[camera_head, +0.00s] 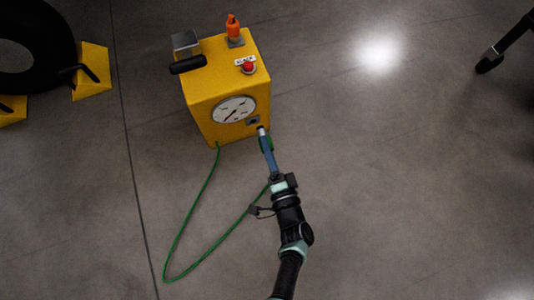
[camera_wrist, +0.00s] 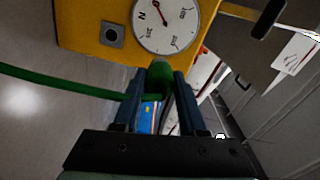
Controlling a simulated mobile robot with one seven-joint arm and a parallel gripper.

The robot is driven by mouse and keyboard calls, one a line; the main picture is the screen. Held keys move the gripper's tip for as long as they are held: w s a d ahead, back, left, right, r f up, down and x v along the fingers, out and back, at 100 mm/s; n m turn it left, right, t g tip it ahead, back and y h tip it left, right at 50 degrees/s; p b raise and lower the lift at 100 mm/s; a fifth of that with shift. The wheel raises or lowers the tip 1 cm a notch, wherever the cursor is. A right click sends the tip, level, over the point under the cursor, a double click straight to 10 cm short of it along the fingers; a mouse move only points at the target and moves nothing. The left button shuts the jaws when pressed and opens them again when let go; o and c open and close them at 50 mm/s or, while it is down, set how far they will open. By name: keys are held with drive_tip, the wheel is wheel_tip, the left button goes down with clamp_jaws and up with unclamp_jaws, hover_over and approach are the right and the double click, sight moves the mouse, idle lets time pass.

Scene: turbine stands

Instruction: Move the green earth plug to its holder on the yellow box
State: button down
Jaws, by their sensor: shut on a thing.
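The yellow box (camera_head: 215,88) stands on the floor, with a white dial (camera_head: 234,110) on its front face; the dial also shows in the wrist view (camera_wrist: 163,22). A small grey square fitting (camera_head: 253,120) with a dark round hole sits beside the dial, and it also shows in the wrist view (camera_wrist: 112,34). My gripper (camera_head: 265,145) is shut on the green earth plug (camera_wrist: 159,76), close in front of the box's lower front edge. The plug is between both fingers in the wrist view and appears apart from the fitting. I cannot tell whether it touches the box.
A green cable (camera_head: 183,235) loops over the floor from the box's lower edge towards my gripper. The box top carries an orange piece (camera_head: 233,28), a red button (camera_head: 249,68) and a black handle (camera_head: 188,64). A black tyre with yellow chocks (camera_head: 92,72) stands left.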

wheel_tip(320, 180, down, 10)
drive_tip(key=w+b, duration=0.1)
drive_tip(key=b, duration=0.7)
drive_tip(key=shift+y, duration=0.3)
drive_tip(key=shift+x, duration=2.6)
drive_tip(key=shift+w+a, duration=0.15)
drive_tip(key=shift+w, duration=0.4)
drive_tip(key=shift+w, duration=0.2)
drive_tip(key=shift+a, duration=0.1)
drive_tip(key=shift+w, duration=0.45)
drive_tip(key=shift+a, duration=0.1)
drive_tip(key=shift+w+a+b, duration=0.1)
drive_tip(key=shift+w+b, duration=0.15)
drive_tip(key=shift+b, duration=0.05)
